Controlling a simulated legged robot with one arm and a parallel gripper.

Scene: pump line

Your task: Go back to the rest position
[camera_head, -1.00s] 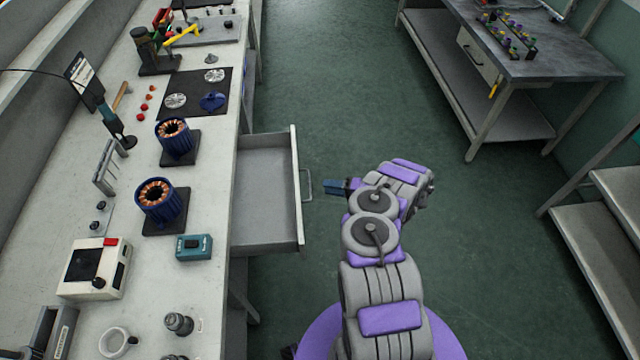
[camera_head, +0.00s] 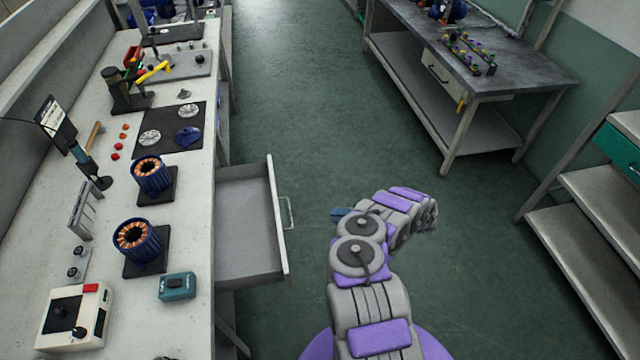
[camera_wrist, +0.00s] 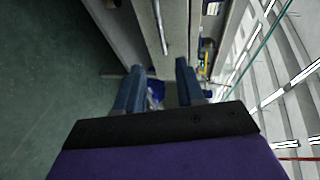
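My arm is folded over the floor to the right of the bench. In the head view, a blue part of my gripper (camera_head: 341,213) shows just right of the open drawer, apart from its handle, and the rest is hidden behind my arm. In the wrist view, the two blue fingers of my gripper (camera_wrist: 157,75) stand apart with nothing held between them. A blue thing shows beyond them, too small to make out. The drawer (camera_head: 278,222) is pulled out of the bench and looks empty.
The white bench (camera_head: 190,240) at left carries two blue stators with copper windings (camera_head: 150,175) (camera_head: 140,245), a teal box (camera_head: 177,287) and a white control box (camera_head: 75,318). A grey workbench (camera_head: 520,75) and shelves (camera_head: 590,215) stand at right. The green floor (camera_head: 300,100) between is clear.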

